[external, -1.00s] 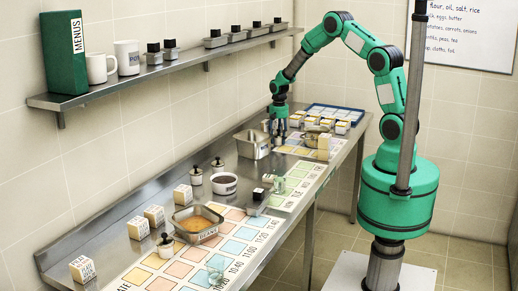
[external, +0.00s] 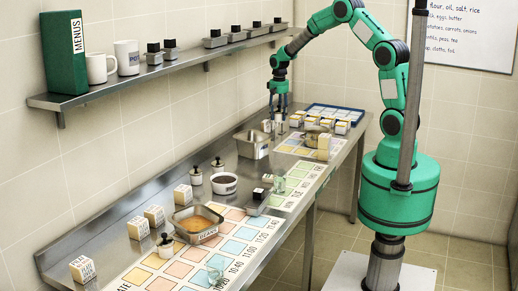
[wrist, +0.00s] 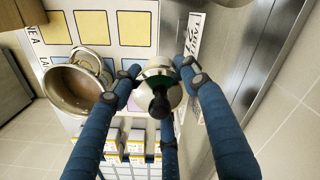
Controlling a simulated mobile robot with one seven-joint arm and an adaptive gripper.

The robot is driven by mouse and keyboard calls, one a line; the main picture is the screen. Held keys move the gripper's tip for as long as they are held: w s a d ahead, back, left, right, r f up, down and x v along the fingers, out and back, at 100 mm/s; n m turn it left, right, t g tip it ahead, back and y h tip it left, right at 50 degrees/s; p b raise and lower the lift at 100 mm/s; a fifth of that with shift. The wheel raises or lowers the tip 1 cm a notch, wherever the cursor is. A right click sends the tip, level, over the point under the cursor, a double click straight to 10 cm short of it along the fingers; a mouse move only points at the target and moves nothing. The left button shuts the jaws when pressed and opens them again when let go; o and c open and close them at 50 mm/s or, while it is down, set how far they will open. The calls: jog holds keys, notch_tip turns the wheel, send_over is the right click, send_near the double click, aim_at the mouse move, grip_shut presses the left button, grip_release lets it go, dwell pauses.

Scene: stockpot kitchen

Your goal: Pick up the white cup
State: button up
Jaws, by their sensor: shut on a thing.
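My gripper (external: 279,112) is over the far end of the steel counter. In the wrist view its blue fingers (wrist: 158,68) are closed around a small pale lidded jar with a black knob (wrist: 160,103). The fingers hide part of the jar, and I cannot tell whether it is a cup. Two white mugs stand upright on the wall shelf, a plain one (external: 101,68) and one with dark print (external: 127,58). Both are far from my gripper.
A steel pan (external: 254,144) stands left of my gripper. A blue tray of small boxes (external: 335,113) lies to the right. A metal pot with a handle (wrist: 78,88) is close to the fingers in the wrist view. Knobbed jars (external: 196,176) and blocks stand nearer.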

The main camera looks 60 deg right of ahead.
jog(key=shift+r, duration=2.45)
